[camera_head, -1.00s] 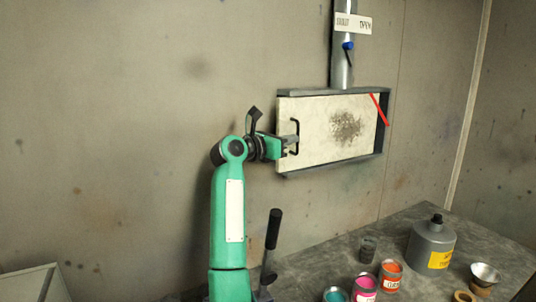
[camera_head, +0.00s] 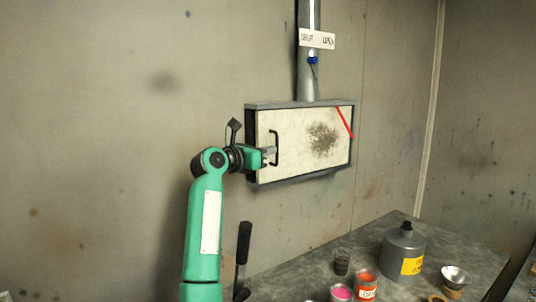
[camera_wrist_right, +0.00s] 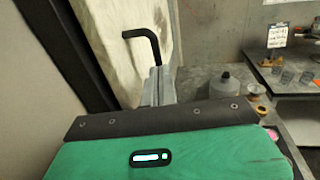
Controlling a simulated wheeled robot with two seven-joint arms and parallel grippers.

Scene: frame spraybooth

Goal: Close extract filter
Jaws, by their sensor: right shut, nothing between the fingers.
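The extract filter (camera_head: 300,140) is a pale rectangular panel with a dark speckled smudge and a red diagonal stripe, inside a dark grey frame (camera_head: 300,181) on the booth wall. The panel fills the frame opening, with no wide gap showing at its right edge. A black bar handle (camera_head: 274,148) is at the panel's left side; it also shows in the right wrist view (camera_wrist_right: 150,38). My right gripper (camera_head: 269,154) is shut and empty, its fingertips at the handle. In the wrist view the fingers (camera_wrist_right: 158,84) overlap the handle's lower end; contact is unclear. My left gripper is out of view.
A grey duct (camera_head: 308,85) with a sign (camera_head: 317,38) and blue-topped lever rises above the frame. Below right, a dark table (camera_head: 400,232) holds a grey canister (camera_head: 403,251), paint cans (camera_head: 366,285) and a metal cup (camera_head: 455,278). The wall left of the frame is clear.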

